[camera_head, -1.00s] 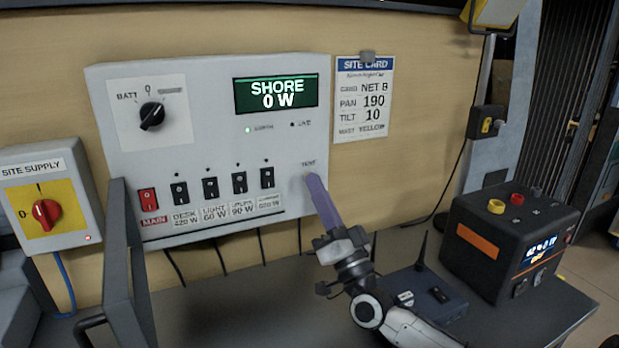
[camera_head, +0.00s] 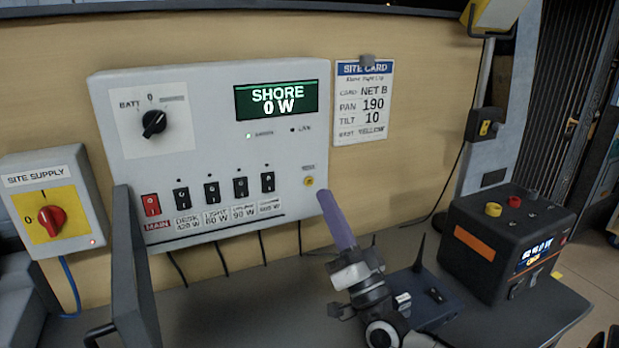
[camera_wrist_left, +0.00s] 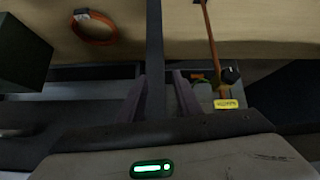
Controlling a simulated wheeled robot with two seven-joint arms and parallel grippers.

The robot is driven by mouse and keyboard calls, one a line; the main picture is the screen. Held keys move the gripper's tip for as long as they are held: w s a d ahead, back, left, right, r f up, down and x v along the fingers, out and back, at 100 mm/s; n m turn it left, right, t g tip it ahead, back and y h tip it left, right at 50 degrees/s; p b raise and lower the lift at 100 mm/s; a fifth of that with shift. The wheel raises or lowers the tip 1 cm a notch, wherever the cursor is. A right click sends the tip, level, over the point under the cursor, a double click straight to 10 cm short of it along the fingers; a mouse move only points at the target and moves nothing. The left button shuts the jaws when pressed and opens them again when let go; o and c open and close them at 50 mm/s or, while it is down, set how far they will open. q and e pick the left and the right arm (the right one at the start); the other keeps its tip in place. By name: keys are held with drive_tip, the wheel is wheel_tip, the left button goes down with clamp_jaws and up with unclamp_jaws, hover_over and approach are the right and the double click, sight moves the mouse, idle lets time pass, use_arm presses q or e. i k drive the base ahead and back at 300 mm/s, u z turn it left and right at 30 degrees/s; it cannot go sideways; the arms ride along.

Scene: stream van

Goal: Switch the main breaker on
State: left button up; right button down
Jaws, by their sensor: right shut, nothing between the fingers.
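The red main breaker rocker (camera_head: 151,205), labelled MAIN, is at the lower left of the grey panel (camera_head: 210,130). I cannot tell its position for sure. The panel's display (camera_head: 276,100) reads SHORE 0 W. My right gripper (camera_head: 326,196) has purple fingers that are shut and empty. Its tips point up at the panel's lower right edge, just right of a small yellow button (camera_head: 308,181), and far right of the main breaker. My left gripper (camera_wrist_left: 160,97) shows only in the left wrist view, its purple fingers apart with no object clearly held.
Several black rocker switches (camera_head: 212,192) line up right of the main breaker. A site supply box (camera_head: 80,205) with a red knob is at the left. A dark upright plate (camera_head: 137,270) stands before the panel's lower left. A black power unit (camera_head: 490,250) sits right on the desk.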

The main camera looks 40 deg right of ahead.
sight(151, 202)
drive_tip(key=k, duration=1)
